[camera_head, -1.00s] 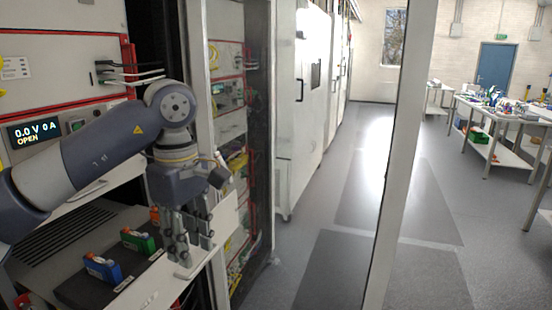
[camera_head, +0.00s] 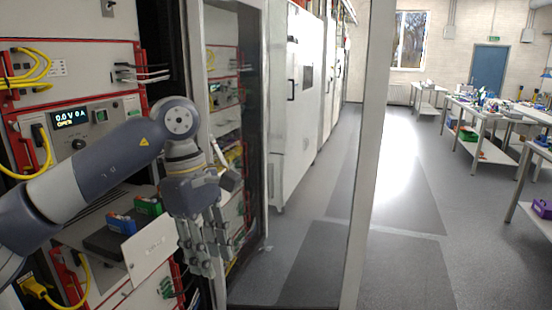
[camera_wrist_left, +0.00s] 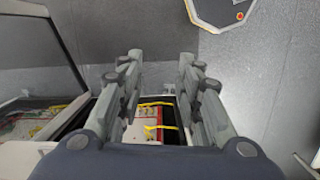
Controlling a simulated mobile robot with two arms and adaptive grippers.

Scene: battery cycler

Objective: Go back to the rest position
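My left gripper (camera_head: 208,248) hangs fingers down in front of the cycler rack in the head view, at the outer edge of the pulled-out drawer. In the left wrist view its two fingers (camera_wrist_left: 158,85) stand apart with nothing between them. The drawer (camera_head: 150,250) has a white front and a dark tray. A blue battery holder (camera_head: 121,224) and a green one (camera_head: 148,206) sit on it, left of the gripper and apart from it. My right gripper is in neither view.
The rack's display (camera_head: 70,118) reads 0.0 V 0 A. Yellow cables (camera_head: 40,150) hang at the left. A white frame post (camera_head: 366,160) stands right of the gripper. The aisle floor (camera_head: 400,250) is clear. Tables (camera_head: 480,115) with items stand at the far right.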

